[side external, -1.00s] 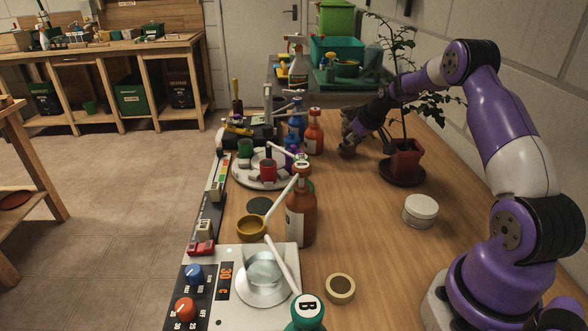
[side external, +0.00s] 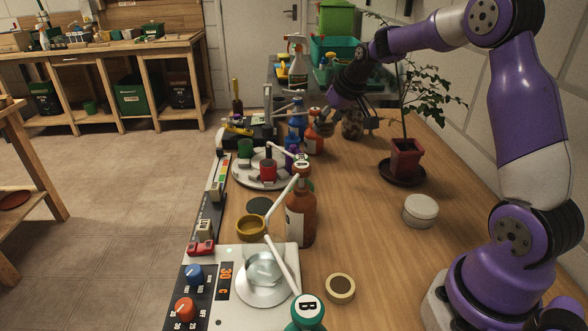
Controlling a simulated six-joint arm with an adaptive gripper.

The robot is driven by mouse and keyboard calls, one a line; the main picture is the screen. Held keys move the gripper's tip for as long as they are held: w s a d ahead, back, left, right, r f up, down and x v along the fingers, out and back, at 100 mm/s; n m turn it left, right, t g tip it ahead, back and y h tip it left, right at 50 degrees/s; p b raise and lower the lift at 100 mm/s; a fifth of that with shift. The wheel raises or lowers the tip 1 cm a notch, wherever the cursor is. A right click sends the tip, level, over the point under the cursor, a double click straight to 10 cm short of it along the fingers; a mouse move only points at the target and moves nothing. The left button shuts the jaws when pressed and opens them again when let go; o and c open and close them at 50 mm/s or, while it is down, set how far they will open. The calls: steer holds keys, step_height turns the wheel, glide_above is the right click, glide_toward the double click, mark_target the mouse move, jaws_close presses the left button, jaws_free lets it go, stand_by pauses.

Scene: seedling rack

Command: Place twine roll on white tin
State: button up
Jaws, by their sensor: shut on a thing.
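My gripper (side external: 328,119) is over the far part of the bench, pointing down beside the orange-brown bottles. It is shut on a small brownish thing at its fingertips, which I take for the twine roll (side external: 326,128); it is small, dark and partly covered by the fingers. The white tin (side external: 420,211) stands upright on the bench at the right, its lid on and its top bare. My gripper is well beyond it and to its left, not touching it.
A potted plant (side external: 406,158) stands on a dark saucer behind the tin. A brown jar-like object (side external: 352,124) is close to the gripper. A round tan-rimmed item (side external: 340,288) lies in front. Bench around the tin is clear.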

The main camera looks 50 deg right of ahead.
steer(key=s+a+r+m+g+h, duration=0.1)
steer(key=s+a+r+m+g, duration=0.2)
steer(key=s+m, duration=0.4)
steer(key=s+a+m+g+h, duration=0.2)
steer(key=s+a+m, duration=0.35)
steer(key=s, duration=0.25)
steer(key=s+a+r+m+g+h, duration=0.1)
steer(key=s+a+r+m+g, duration=0.2)
steer(key=s+m, duration=0.4)
glide_toward(428, 201)
steer(key=shift+s+d+r+m, duration=0.25)
steer(key=shift+s+d, duration=0.15)
steer(key=shift+d, duration=0.25)
steer(key=shift+d+f, duration=0.35)
steer(key=shift+f, duration=1.95)
steer(key=shift+f, duration=0.1)
steer(key=o, duration=1.1)
steer(key=shift+o, duration=0.2)
